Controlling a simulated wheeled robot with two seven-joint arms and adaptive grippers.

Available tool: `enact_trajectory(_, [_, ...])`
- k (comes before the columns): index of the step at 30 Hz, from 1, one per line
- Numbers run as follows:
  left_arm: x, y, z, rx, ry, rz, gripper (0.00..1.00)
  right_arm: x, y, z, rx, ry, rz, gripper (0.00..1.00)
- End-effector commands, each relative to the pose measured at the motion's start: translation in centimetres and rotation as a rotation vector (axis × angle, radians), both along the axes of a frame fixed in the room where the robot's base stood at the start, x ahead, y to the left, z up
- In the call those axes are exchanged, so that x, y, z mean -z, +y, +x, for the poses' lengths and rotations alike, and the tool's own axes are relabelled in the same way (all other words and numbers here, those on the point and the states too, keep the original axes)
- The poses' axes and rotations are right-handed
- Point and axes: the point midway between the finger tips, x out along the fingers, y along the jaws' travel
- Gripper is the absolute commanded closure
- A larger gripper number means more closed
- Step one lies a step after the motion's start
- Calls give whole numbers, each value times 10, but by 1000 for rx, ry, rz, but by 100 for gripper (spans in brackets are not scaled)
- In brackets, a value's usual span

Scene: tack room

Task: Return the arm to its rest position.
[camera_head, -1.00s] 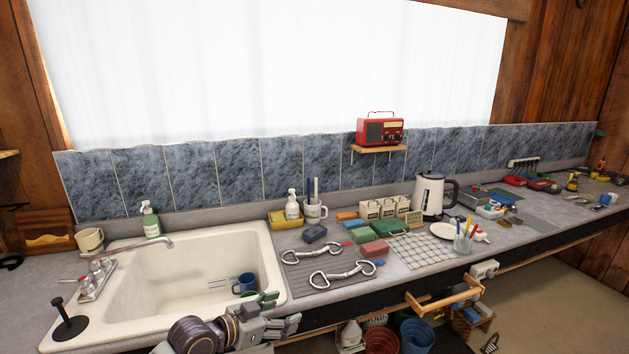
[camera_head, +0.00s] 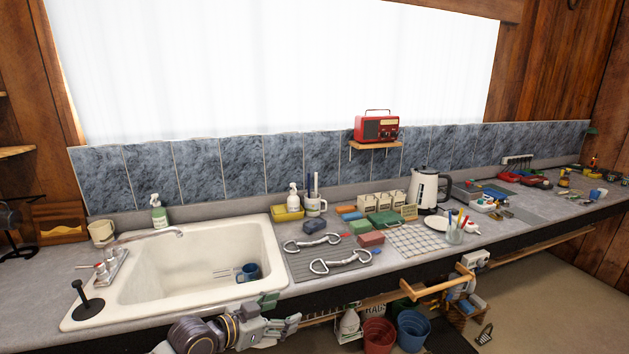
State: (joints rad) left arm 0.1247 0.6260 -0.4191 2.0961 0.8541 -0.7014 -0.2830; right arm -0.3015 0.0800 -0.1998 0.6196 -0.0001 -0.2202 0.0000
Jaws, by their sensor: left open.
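My left gripper (camera_head: 282,314) is at the bottom of the view, in front of the counter's front edge and below the sink's right front corner. Its fingers are apart, with nothing seen between them. My left arm comes in from the bottom left. My right gripper is not in view. The white sink (camera_head: 150,281) is behind the gripper, with a dark blue mug (camera_head: 249,273) lying in its basin. Two metal bits (camera_head: 340,261) lie on the grey ribbed mat (camera_head: 300,271) right of the sink.
A wooden rail (camera_head: 437,287) sticks out from the counter front. Below it stand a red bucket (camera_head: 379,335) and a blue bucket (camera_head: 412,328). Floor (camera_head: 550,295) is open at the right.

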Motion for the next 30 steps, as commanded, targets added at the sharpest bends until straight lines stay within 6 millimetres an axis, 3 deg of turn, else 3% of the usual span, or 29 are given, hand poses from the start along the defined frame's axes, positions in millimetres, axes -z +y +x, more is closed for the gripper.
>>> enact_trajectory(9, [17, 9, 9, -35, 20, 2, 30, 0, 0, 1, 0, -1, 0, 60])
enact_trajectory(17, [47, 25, 21, -90, 50, 8, 30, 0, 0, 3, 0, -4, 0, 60])
enact_trajectory(23, [86, 44, 32, -157, 90, 20, 30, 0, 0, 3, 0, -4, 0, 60])
enact_trajectory(30, [172, 84, 40, -283, 179, 51, 30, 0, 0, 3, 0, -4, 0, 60])
